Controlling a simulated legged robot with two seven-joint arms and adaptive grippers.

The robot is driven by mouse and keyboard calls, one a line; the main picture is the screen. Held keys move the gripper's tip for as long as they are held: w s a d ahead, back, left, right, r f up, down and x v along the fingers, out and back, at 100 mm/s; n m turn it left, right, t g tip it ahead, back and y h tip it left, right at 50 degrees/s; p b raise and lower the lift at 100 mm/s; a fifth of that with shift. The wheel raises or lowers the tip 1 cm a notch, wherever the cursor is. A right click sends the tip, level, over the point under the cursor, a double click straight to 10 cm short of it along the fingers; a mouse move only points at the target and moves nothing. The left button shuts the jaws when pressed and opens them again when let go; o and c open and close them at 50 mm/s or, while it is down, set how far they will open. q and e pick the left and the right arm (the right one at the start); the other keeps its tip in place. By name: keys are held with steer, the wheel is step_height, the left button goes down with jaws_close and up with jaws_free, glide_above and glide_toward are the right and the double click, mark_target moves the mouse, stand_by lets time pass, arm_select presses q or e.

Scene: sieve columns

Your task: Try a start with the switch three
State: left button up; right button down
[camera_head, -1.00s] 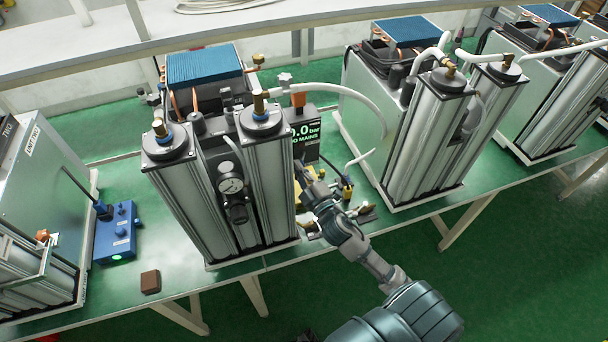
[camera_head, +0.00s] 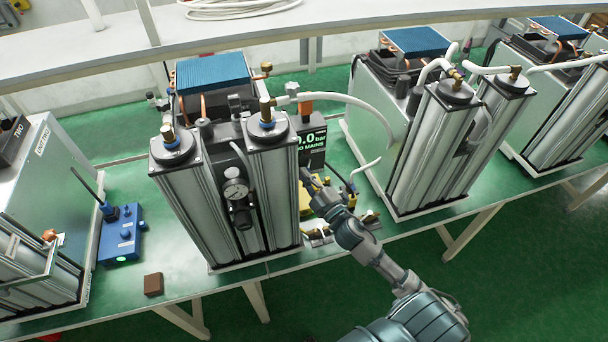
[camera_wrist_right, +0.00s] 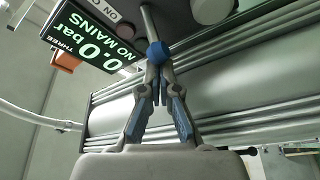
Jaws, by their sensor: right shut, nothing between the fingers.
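The unit's display (camera_head: 311,142) reads 0.0 bar and NO MAINS in the head view. In the right wrist view the display (camera_wrist_right: 88,38) also carries the word THREE. A metal lever (camera_wrist_right: 149,22) with a round blue knob (camera_wrist_right: 157,52) stands out beside an ON label. My right gripper (camera_wrist_right: 157,72) is shut and empty, with its fingertips at the blue knob; I cannot tell whether they touch it. In the head view my right gripper (camera_head: 307,178) is just right of the twin silver columns (camera_head: 272,190), below the display. My left gripper is not in view.
A similar column unit (camera_head: 440,140) stands to the right. A blue box (camera_head: 120,238) with a green light and a small brown block (camera_head: 153,284) are at the left on the green bench.

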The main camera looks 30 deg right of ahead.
steer(key=d+n+g+y, duration=0.1)
steer(key=n+g+y, duration=0.1)
steer(key=y, duration=0.2)
steer(key=s+d+n+g+y+b, duration=0.1)
steer(key=d+n+g+y, duration=0.1)
steer(key=n+y, duration=0.1)
steer(key=d+n+g+y, duration=0.2)
steer(key=n+y, duration=0.1)
steer(key=y, duration=0.2)
steer(key=shift+s+d+y, duration=0.1)
steer(key=shift+s+y, duration=0.2)
steer(key=shift+s, duration=0.05)
steer(key=shift+f, duration=0.1)
